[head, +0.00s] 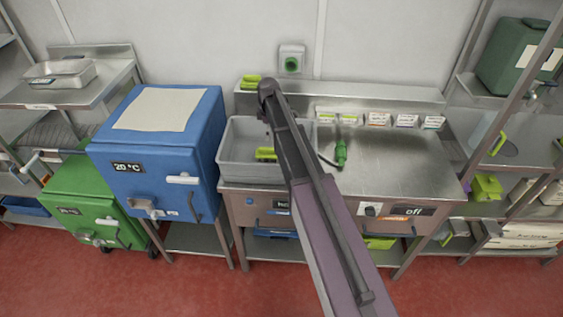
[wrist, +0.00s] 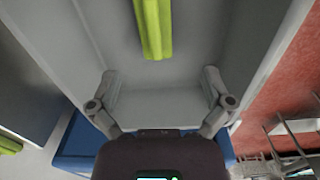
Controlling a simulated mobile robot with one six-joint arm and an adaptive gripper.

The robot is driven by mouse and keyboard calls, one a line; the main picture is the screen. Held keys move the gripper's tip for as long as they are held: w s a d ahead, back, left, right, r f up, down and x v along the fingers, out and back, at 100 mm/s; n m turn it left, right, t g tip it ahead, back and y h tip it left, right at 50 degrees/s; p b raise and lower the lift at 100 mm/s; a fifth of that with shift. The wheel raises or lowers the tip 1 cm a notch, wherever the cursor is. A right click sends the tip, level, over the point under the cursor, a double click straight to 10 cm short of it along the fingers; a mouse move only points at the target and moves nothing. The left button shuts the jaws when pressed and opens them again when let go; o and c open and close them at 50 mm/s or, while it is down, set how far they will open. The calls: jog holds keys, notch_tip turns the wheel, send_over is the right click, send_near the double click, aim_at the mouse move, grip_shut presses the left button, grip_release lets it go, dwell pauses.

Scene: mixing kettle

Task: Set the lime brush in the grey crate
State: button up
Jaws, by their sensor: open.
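The grey crate (head: 233,134) stands on the steel counter beside the blue box, and its inside fills much of the wrist view (wrist: 200,45). A lime brush (head: 265,154) lies in the crate. It also shows in the wrist view (wrist: 153,28), lying on the crate's floor, apart from my fingers and partly cut off by the top edge. My gripper (wrist: 160,85) is open and empty over the crate, with its fingers spread wide. In the head view my arm covers the crate's right part and most of the gripper.
Another lime object (head: 250,82) sits on the back ledge. A green-handled tool (head: 341,152) is right of my arm. Several labelled packs (head: 377,119) line the counter's back. A blue box (head: 165,145) stands close left of the crate. The counter's right side is clear.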

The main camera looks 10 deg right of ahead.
jog(key=s+m, duration=1.4)
jog(key=s, duration=1.5)
